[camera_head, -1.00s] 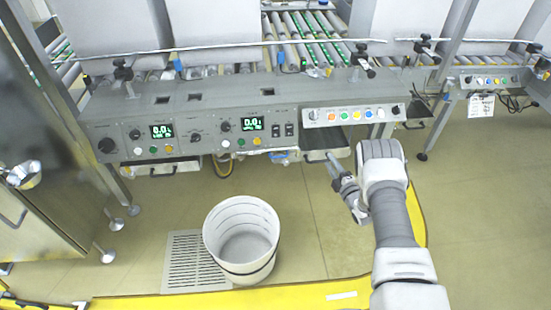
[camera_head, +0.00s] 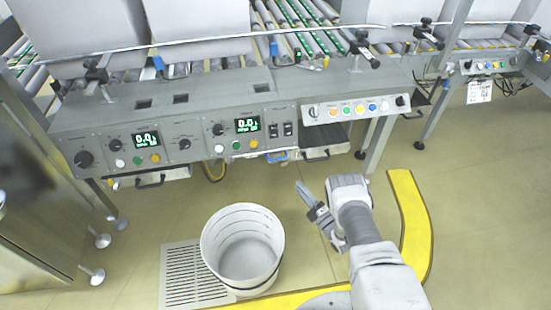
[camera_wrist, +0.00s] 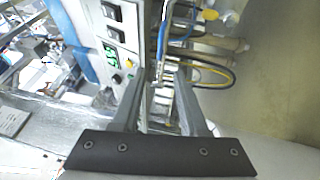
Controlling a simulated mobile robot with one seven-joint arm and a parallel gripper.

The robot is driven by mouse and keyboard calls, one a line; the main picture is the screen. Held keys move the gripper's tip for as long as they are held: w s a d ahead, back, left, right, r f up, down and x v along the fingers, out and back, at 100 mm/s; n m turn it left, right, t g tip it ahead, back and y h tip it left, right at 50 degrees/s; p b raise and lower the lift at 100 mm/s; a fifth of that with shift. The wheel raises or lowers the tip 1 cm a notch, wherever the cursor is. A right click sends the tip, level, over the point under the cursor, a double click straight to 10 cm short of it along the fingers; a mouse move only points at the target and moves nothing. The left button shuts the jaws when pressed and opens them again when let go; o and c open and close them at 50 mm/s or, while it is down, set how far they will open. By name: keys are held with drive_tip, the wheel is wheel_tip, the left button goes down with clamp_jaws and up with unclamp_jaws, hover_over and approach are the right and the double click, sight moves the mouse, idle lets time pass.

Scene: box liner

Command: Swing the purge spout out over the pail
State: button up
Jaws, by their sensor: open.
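The white pail (camera_head: 268,276) stands upright and empty on the floor, in front of the grey machine, partly over a floor grate. I cannot clearly make out the purge spout. A small blue part (camera_head: 277,155) shows under the machine's front edge, above and behind the pail. In the wrist view a blue tube or handle (camera_wrist: 161,38) and a yellow knob (camera_wrist: 211,15) show beyond the fingertips. My gripper (camera_head: 302,188) is open, with nothing seen between its fingers, to the right of the pail and short of the machine. Its two fingers also show in the wrist view (camera_wrist: 160,80).
The grey control panel (camera_head: 200,125), with dials, displays and buttons, runs across above the pail. Black and yellow hoses (camera_wrist: 205,72) hang below it. A steel cabinet (camera_head: 40,215) stands at the left. A yellow floor strip (camera_head: 408,215) curves at the right.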

sight(277, 159)
drive_tip(key=shift+b+x, duration=2.4)
drive_tip(key=shift+x, duration=5.6)
drive_tip(key=shift+f, duration=0.1)
clamp_jaws()
